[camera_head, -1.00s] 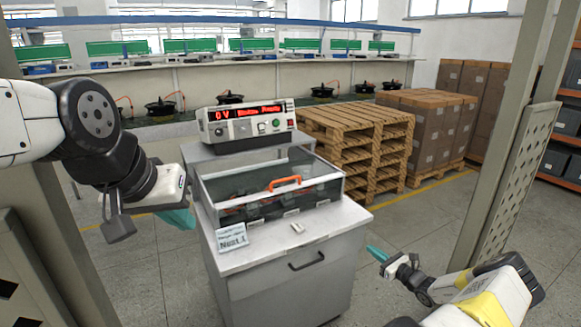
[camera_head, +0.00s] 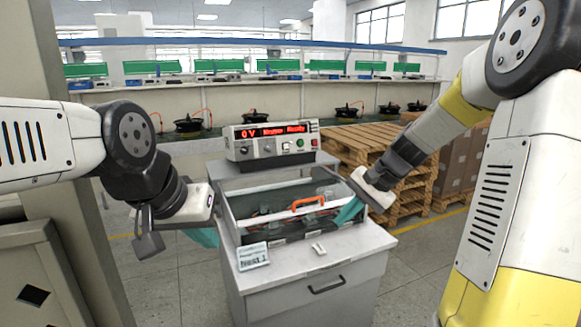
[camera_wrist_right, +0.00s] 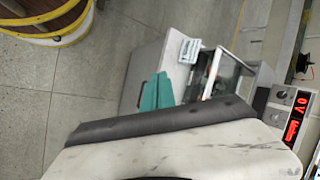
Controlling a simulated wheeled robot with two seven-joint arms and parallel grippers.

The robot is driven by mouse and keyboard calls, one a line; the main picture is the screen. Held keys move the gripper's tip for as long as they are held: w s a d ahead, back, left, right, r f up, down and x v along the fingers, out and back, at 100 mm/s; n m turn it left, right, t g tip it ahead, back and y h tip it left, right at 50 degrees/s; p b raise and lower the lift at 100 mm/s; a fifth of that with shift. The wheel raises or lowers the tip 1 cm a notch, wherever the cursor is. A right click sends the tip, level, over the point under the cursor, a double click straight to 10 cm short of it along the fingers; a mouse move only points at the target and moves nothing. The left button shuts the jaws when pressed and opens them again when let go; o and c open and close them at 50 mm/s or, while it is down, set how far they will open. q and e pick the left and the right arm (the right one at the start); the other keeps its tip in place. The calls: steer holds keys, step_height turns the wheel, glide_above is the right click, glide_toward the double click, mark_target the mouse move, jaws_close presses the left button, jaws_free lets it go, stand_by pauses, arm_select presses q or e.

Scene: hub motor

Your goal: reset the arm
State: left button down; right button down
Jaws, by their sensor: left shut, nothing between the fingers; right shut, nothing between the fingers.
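My left gripper (camera_head: 205,238) has teal fingers and hangs at the left side of the grey cabinet, shut and empty. My right gripper (camera_head: 349,211) is raised in front of the right end of the glass-sided test box, shut and empty. Its teal fingers also show in the right wrist view (camera_wrist_right: 157,92), with the cabinet behind them. The test box (camera_head: 262,228) has an orange handle (camera_head: 308,202) and sits on the cabinet (camera_head: 290,290). I cannot tell whether the right fingertips touch the box.
A tester with a red display (camera_head: 270,140) stands behind the box. A small sign (camera_head: 253,256) and a small white switch (camera_head: 319,249) are at the cabinet top's front. Wooden pallets (camera_head: 345,150) stand behind right. Floor is open in front.

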steer(key=s+r+n+t+h, duration=0.2)
steer(key=s+r+n, duration=0.1)
steer(key=s, duration=0.7)
steer(key=s+r+n+t+h, duration=0.1)
steer(key=s+r+n, duration=0.3)
steer(key=s, duration=0.6)
steer(key=shift+s+d+r+t+h, duration=0.3)
steer(key=shift+s+r+t+h, duration=0.1)
steer(key=shift+r+h, duration=0.25)
steer(key=shift+r, duration=0.1)
